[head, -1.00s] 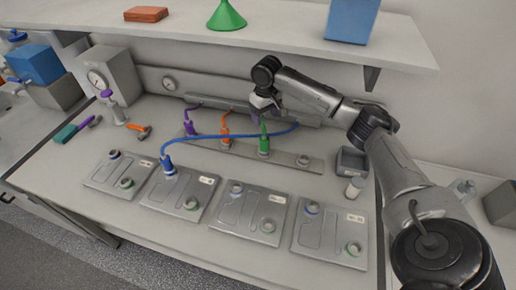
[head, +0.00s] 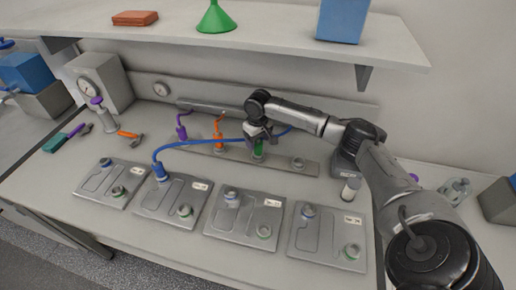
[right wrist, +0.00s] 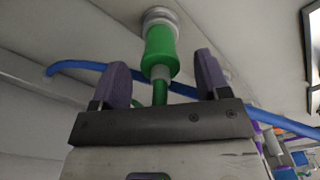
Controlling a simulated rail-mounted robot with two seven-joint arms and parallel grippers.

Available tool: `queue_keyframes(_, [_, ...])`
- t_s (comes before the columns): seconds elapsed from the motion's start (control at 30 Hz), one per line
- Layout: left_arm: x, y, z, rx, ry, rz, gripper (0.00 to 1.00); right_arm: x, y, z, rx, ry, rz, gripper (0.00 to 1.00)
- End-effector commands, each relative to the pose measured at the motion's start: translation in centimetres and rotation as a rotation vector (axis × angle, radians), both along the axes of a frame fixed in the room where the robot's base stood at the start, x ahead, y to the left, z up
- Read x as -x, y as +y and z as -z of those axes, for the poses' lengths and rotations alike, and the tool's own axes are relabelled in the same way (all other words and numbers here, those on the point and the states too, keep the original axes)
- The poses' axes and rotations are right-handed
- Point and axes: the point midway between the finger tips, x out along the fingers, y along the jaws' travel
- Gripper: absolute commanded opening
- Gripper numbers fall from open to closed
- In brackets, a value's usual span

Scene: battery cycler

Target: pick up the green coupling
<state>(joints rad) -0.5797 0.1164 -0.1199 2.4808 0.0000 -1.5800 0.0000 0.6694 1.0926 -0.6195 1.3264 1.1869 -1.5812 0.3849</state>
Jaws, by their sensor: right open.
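The green coupling (head: 258,149) stands upright in a socket of the grey rail at the back of the bench. In the right wrist view the green coupling (right wrist: 159,48) has its green hose running down between my fingers. My right gripper (head: 261,138) is over the coupling, and its top is hidden by the gripper in the head view. In the right wrist view my right gripper (right wrist: 170,82) is open, with one purple-grey finger on each side of the hose and coupling's lower end in the picture. A gap shows on both sides. My left gripper is not in view.
The orange coupling (head: 219,142) and purple coupling (head: 182,131) stand to the left on the rail. A blue hose (head: 200,142) runs behind the gripper to a battery plate (head: 171,206). The shelf (head: 270,40) overhangs the back. Other plates line the front.

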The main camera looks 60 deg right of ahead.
Motion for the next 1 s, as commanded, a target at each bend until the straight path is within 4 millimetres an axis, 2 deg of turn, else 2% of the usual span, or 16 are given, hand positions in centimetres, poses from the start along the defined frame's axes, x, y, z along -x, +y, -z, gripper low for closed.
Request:
queue_keyframes(0.03, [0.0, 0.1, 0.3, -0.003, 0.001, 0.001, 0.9, 0.0, 0.0, 1.0, -0.001, 0.003, 0.0, 0.69])
queue_keyframes(0.13, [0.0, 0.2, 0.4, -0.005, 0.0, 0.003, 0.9, 0.0, 0.0, 2.0, 0.0, 0.001, -0.001, 0.69])
queue_keyframes(0.4, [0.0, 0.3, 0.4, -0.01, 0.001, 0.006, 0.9, 0.0, 0.0, 2.4, 0.001, 0.0, -0.001, 0.69])
queue_keyframes(1.0, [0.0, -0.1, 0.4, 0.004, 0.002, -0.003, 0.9, 0.0, 0.0, 2.3, 0.001, 0.0, -0.001, 0.12])
